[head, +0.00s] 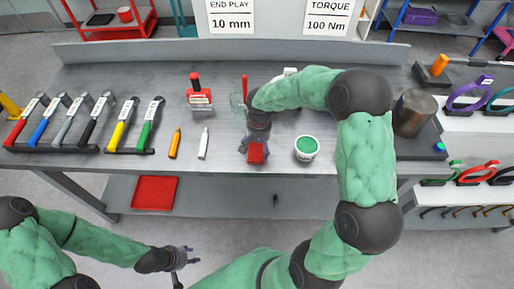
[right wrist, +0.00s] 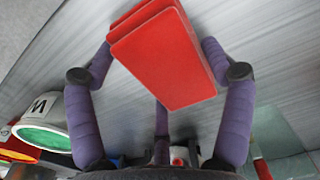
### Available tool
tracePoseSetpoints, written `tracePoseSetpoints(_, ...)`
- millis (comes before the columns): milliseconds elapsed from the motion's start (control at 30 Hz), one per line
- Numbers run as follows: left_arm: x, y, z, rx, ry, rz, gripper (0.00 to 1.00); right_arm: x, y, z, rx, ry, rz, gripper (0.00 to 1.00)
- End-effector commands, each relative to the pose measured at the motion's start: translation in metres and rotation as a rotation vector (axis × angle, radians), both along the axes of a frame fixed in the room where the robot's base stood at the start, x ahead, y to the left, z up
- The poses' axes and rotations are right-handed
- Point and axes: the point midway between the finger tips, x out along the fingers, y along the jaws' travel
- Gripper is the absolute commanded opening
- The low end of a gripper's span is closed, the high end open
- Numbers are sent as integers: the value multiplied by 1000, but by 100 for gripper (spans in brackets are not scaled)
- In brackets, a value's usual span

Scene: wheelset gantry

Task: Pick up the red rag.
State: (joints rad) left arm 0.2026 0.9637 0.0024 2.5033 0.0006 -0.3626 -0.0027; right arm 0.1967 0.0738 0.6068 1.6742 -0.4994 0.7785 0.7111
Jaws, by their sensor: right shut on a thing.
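The red rag (head: 256,154) looks like a small folded red block at the front part of the bench, below my right gripper (head: 257,143). In the right wrist view the rag (right wrist: 165,55) sits between the purple fingers of my right gripper (right wrist: 160,70), which is shut on it. I cannot tell whether the rag touches the bench top. My left gripper (head: 180,258) is in front of the bench at the lower left, away from the rag; its fingers are too small to judge.
A tub with a green top (head: 306,148) stands just right of the rag. White (head: 203,143) and orange (head: 175,143) markers lie to its left, beyond them a rack of coloured-handled tools (head: 80,124). A red-topped device (head: 198,95) stands behind. A dark metal cylinder (head: 414,112) is at the right.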

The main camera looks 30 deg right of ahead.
Motion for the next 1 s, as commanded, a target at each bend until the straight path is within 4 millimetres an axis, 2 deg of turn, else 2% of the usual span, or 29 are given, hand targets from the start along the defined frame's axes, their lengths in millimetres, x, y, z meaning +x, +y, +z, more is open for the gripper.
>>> tracePoseSetpoints(167, 0, 0, 1, 0, 0, 0, 40, -1, 0, 5, 0, 2, 0, 49)
tracePoseSetpoints(400, 0, 0, 8, 0, 0, 0, 40, 0, 0, 33, -1, -1, 0, 49)
tracePoseSetpoints(533, 0, 0, 13, 0, 0, 0, 40, -13, 13, 54, 0, -1, 4, 49)
tracePoseSetpoints(733, 0, 0, 23, 0, 0, 0, 40, -39, 37, 98, 1, -4, 3, 49)
tracePoseSetpoints(1000, 0, 0, 30, 0, 0, 0, 40, -81, 77, 119, 0, 0, 5, 49)
